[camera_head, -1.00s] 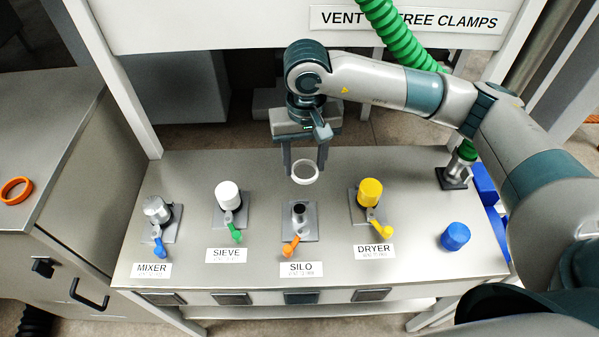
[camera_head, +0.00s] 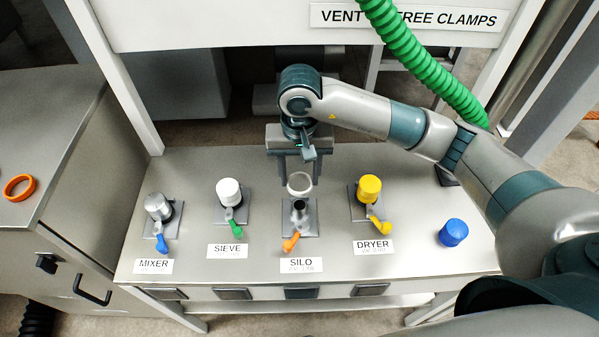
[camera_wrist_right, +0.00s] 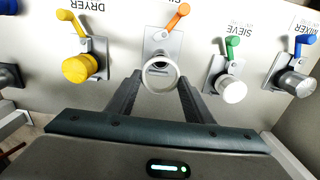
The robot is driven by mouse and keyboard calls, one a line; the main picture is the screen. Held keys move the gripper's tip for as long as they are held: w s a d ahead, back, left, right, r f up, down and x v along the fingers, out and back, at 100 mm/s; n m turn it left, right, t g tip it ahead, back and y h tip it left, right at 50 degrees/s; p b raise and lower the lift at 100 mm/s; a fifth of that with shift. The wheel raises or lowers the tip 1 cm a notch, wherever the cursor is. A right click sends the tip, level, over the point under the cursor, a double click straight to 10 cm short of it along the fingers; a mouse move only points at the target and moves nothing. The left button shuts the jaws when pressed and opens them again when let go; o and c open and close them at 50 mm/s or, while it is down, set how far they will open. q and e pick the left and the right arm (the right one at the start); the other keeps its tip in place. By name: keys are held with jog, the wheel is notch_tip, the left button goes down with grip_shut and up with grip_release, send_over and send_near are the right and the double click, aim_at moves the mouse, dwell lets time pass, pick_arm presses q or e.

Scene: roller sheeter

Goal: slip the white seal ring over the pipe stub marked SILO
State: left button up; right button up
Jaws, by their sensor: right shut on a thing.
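The white seal ring (camera_head: 299,182) is held between the fingertips of my right gripper (camera_head: 297,170), which is shut on it. The SILO pipe stub (camera_head: 299,212) stands open-topped on a grey plate, with an orange lever in front. In the head view the ring appears just behind and above the stub's top, apart from it. In the right wrist view the ring (camera_wrist_right: 160,77) partly overlaps the stub (camera_wrist_right: 157,66), whose dark mouth shows at the ring's far side. My left gripper is not in view.
The SIEVE stub with a white cap (camera_head: 228,190) stands left, and the DRYER stub with a yellow cap (camera_head: 369,188) right. The MIXER stub (camera_head: 158,206) is farther left. A loose blue cap (camera_head: 453,232) lies at right. An orange ring (camera_head: 19,187) lies on the left cabinet.

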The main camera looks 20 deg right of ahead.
jog(key=shift+f+b, duration=0.4)
jog(key=shift+f, duration=2.5)
jog(key=shift+f+b, duration=0.85)
jog(key=shift+b, duration=0.35)
jog(key=shift+f+b, duration=0.2)
jog(key=shift+b, duration=0.95)
jog(key=shift+d, duration=0.1)
